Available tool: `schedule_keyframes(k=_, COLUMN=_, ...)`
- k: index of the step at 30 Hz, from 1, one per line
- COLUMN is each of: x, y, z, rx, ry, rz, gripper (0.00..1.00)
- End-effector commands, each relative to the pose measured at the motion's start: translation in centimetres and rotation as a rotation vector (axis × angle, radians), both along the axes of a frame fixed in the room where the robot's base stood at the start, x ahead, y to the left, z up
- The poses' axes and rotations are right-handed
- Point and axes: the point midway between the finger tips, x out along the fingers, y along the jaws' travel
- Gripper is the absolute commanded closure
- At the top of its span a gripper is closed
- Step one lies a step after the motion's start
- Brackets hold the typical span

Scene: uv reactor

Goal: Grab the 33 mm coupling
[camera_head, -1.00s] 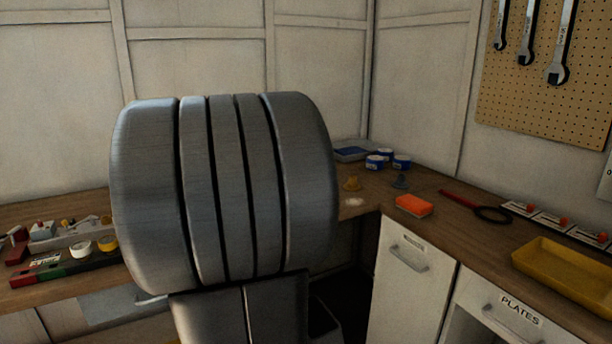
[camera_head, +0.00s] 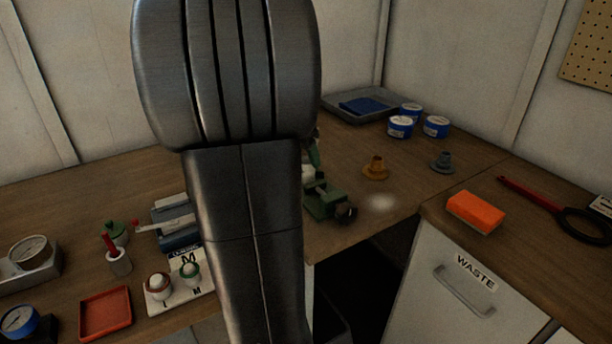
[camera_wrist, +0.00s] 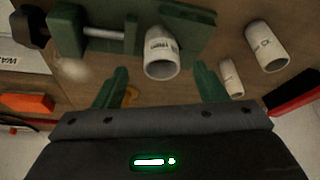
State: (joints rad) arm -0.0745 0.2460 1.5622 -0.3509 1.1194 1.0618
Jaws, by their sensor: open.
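In the wrist view, a white coupling (camera_wrist: 162,62) with a dark printed label lies by the green vise (camera_wrist: 184,20), its open end facing me. A second white coupling (camera_wrist: 267,50) and a smaller white one (camera_wrist: 231,77) lie to the right. The labels are too small to read, so I cannot tell which is 33 mm. My gripper (camera_wrist: 160,84) is open and empty, its green fingers apart just below the coupling by the vise.
An orange fitting (camera_head: 376,169) and grey fitting (camera_head: 443,163) stand behind the vise. A grey tray (camera_head: 345,103) and blue-white tubs (camera_head: 401,127) are at the back. A red brush (camera_wrist: 293,92) lies right in the wrist view.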

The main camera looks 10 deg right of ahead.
Motion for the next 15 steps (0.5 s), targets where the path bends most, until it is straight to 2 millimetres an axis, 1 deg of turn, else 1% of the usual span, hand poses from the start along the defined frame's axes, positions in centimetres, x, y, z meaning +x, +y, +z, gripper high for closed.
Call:
schedule_keyframes(k=2, x=0.2, y=-0.2, z=-0.7, rx=0.000, ry=0.003, rz=-0.001, gripper=0.34)
schedule_keyframes(k=9, x=1.3, y=-1.3, z=-3.9, rx=0.001, ry=0.002, rz=-0.002, gripper=0.34)
schedule_keyframes(k=12, x=1.5, y=-1.5, z=-4.6, rx=0.000, ry=0.002, rz=-0.002, gripper=0.34)
schedule_keyframes(k=15, x=1.6, y=-1.6, z=-4.7, rx=0.000, ry=0.000, rz=-0.001, gripper=0.34)
